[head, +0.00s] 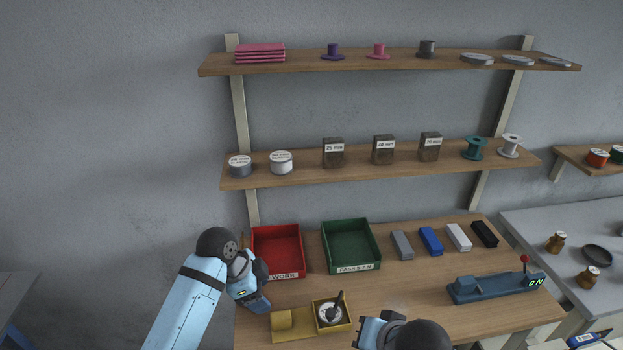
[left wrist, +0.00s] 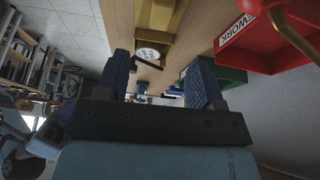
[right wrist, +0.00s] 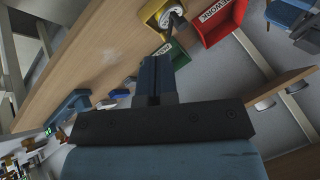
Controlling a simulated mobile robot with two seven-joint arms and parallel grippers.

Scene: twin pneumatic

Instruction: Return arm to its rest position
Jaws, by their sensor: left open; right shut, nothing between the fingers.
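My left arm comes in from the left in the head view, and its gripper (head: 258,303) is over the left part of the bench, in front of the red tray (head: 276,231). In the left wrist view the left fingers (left wrist: 160,85) stand apart with nothing between them. My right gripper (head: 367,330) is at the bottom edge of the head view, right of the yellow box. In the right wrist view its fingers (right wrist: 153,80) are together and hold nothing. The red tray, labelled for rework, also shows in the right wrist view (right wrist: 226,28).
The wooden bench (head: 400,290) holds a green tray (head: 350,226), a yellow box (head: 318,302) with a white round item and dark tool, several coloured blocks (head: 431,240) and a blue device (head: 495,287) reading ON. Loaded shelves (head: 390,165) hang above. The bench's middle is mostly clear.

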